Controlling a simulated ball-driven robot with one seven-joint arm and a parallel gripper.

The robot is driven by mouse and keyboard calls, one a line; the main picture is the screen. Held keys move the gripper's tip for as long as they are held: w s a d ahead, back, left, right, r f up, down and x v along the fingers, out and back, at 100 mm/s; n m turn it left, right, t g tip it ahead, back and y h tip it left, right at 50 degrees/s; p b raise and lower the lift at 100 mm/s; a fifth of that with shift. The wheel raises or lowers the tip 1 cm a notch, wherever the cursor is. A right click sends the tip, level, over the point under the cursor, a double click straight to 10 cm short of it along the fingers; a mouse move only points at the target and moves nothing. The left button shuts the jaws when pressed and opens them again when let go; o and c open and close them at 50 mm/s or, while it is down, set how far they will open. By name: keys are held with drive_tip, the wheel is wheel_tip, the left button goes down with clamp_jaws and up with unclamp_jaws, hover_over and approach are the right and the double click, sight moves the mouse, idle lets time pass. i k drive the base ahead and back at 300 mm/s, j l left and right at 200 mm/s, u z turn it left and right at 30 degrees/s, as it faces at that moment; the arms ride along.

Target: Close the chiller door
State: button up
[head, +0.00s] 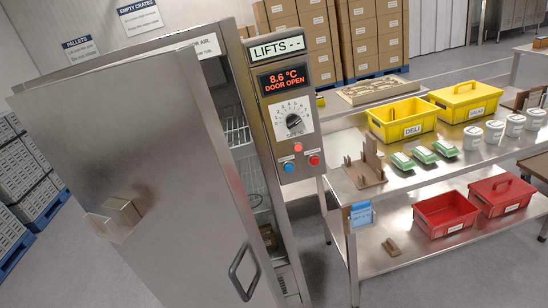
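The chiller (262,110) is a steel cabinet, tilted in the head view. Its large flat steel door (110,130) stands ajar and fills the left of the view. Wire shelves (237,132) show through the gap to the right of the door. A dark loop handle (243,272) sits low on the door near its right edge. The red display (283,78) reads 8.6 °C, DOOR OPEN.
A steel bench (395,182) stands to the right, with yellow bins (402,118), white tubs and green-lidded packs on top and red bins (445,213) below. Stacked cartons (372,35) stand behind. Pallet loads (22,170) are at the far left. Grey floor is clear at lower right.

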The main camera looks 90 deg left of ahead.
sight(146, 131)
drive_tip(key=u, duration=2.95)
drive_tip(key=k+u, duration=0.45)
drive_tip(key=i+j, duration=0.05)
drive_tip(key=i, duration=0.05)
